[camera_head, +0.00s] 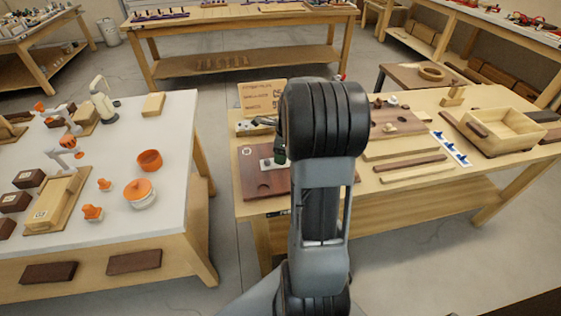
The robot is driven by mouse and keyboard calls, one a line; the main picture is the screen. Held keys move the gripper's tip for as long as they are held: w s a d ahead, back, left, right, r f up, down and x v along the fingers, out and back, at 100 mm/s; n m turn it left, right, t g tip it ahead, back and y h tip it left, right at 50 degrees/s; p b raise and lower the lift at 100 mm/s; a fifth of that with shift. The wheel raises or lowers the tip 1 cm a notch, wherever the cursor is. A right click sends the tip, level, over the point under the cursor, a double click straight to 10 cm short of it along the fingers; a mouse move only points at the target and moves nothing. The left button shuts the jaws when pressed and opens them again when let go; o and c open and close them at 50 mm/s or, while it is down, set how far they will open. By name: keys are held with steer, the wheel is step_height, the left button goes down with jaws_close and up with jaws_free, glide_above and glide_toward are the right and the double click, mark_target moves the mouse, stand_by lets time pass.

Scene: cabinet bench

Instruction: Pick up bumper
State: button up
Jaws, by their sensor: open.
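My arm rises through the middle of the picture over the wooden bench, and its thick links hide part of that bench. A small part of my gripper (265,121) shows just left of the arm, above the bench; the rest is hidden behind the arm. It is open, and I see nothing held in it. Below it, a small dark green upright piece (280,152) stands on a light plate on a dark brown board (262,184). I cannot tell for sure which piece is the bumper; it may be this one or may be hidden.
On the wooden bench, a board with round knobs (398,120), wooden strips (412,168) and an open wooden box (506,130) lie to the right. A white-topped table (170,190) with orange pots stands left. A floor gap separates both.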

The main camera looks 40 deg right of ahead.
steer(key=shift+w+a+f, duration=0.1)
steer(key=shift+f, duration=0.9)
steer(key=shift+c, duration=0.3)
steer(key=c, duration=0.7)
